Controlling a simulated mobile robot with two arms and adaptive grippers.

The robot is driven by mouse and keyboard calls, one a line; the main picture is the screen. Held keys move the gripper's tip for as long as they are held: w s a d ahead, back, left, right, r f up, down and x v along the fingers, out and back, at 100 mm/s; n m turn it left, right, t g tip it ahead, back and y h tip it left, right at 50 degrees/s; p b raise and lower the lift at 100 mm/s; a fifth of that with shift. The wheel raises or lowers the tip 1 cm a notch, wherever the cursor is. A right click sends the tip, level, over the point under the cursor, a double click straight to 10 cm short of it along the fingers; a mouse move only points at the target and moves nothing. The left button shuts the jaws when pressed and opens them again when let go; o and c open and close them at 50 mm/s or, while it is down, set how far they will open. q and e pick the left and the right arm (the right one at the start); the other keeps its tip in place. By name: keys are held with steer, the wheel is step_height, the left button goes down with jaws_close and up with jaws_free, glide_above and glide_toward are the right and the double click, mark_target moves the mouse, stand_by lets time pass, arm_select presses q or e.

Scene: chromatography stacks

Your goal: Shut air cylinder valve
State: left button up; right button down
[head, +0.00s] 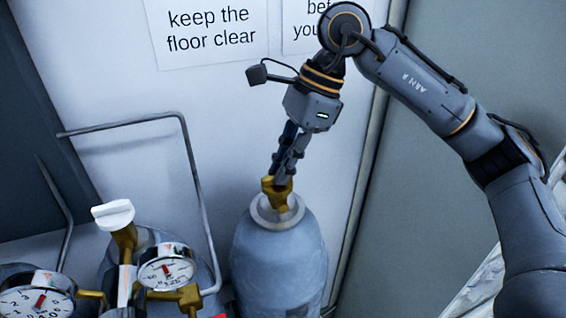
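A blue-grey gas cylinder (280,265) stands upright against the white wall, with a brass valve (277,193) on its neck. No label naming its gas shows. My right gripper (284,177) points down at this valve from above, its fingertips at the top of the brass. The fingers look close together, but whether they hold anything is hidden. A second cylinder (150,240) stands to the left, with a white valve knob (113,214) on a brass stem. My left gripper is not in view.
Two pressure gauges, one at the far left (36,302) and one nearer (166,270), sit with brass fittings before the left cylinder. A bent grey metal tube (190,165) runs along the wall between the cylinders. A paper sign (208,30) hangs above.

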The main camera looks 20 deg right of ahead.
stand_by(0.3)
